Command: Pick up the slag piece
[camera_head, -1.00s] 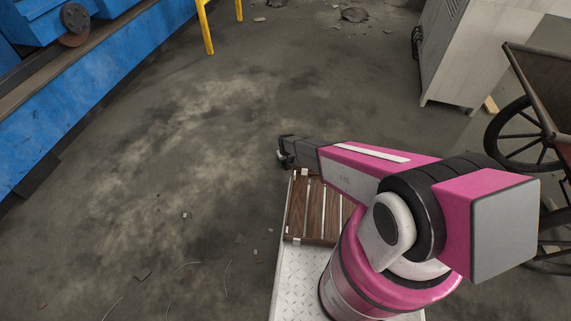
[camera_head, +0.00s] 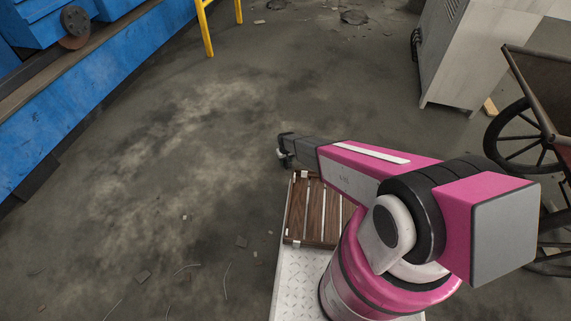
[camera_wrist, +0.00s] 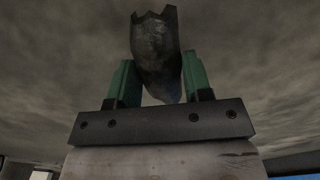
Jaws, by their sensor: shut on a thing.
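The slag piece (camera_wrist: 155,45) is a dark, jagged lump in the wrist view. It sits between the two green fingers of my gripper (camera_wrist: 158,85), which are shut on it. Its jagged end sticks out beyond the fingertips. In the head view my gripper (camera_head: 285,155) is at the far end of the pink arm, small and dark. The slag piece cannot be made out there.
A brown slatted wooden crate (camera_head: 316,212) sits on my base beneath the arm. A blue machine (camera_head: 60,90) runs along the left. A yellow post (camera_head: 206,28), a grey cabinet (camera_head: 462,55) and a wheeled cart (camera_head: 525,140) stand around. The middle floor is open with scattered debris.

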